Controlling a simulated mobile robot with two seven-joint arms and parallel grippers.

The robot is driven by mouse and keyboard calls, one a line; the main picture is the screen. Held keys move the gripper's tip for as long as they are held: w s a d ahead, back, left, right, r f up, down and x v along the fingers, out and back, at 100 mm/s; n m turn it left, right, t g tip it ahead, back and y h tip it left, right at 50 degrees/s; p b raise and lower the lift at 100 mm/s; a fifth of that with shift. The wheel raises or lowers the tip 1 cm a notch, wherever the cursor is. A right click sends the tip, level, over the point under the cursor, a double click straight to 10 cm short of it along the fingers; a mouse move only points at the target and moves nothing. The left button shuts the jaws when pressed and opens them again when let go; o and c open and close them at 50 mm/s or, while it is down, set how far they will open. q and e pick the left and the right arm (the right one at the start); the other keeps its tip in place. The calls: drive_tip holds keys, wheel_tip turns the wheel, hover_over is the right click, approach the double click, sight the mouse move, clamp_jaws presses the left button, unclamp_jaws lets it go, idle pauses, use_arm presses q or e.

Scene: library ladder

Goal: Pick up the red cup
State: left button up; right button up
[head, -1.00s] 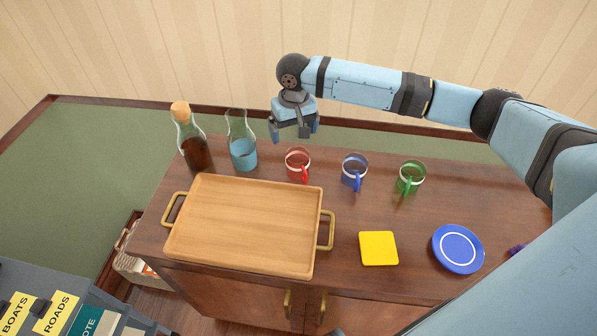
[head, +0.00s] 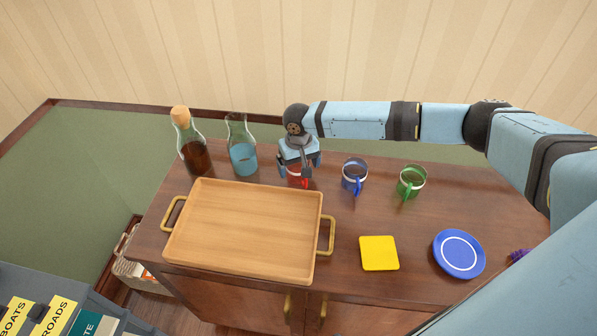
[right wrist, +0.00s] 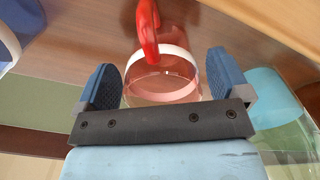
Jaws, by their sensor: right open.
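The red cup (head: 296,181) stands on the wooden cabinet top, just behind the tray's right back corner. It is partly hidden by my right gripper (head: 298,172) in the head view. In the right wrist view the red cup (right wrist: 163,72) shows a white band near its rim and a red handle pointing away. My right gripper (right wrist: 166,85) is open, with one blue fingertip on each side of the cup. A gap shows between the cup and each finger. My left gripper is not in view.
A wooden tray (head: 243,230) with brass handles lies in front. A corked bottle (head: 193,150) and a blue-liquid carafe (head: 242,158) stand left. A blue cup (head: 354,177) and a green cup (head: 411,183) stand right. A yellow coaster (head: 379,253) and blue plate (head: 459,253) lie nearer.

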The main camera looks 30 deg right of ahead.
drive_tip(key=shift+f, duration=0.65)
drive_tip(key=c, duration=1.1)
drive_tip(key=shift+r, duration=0.1)
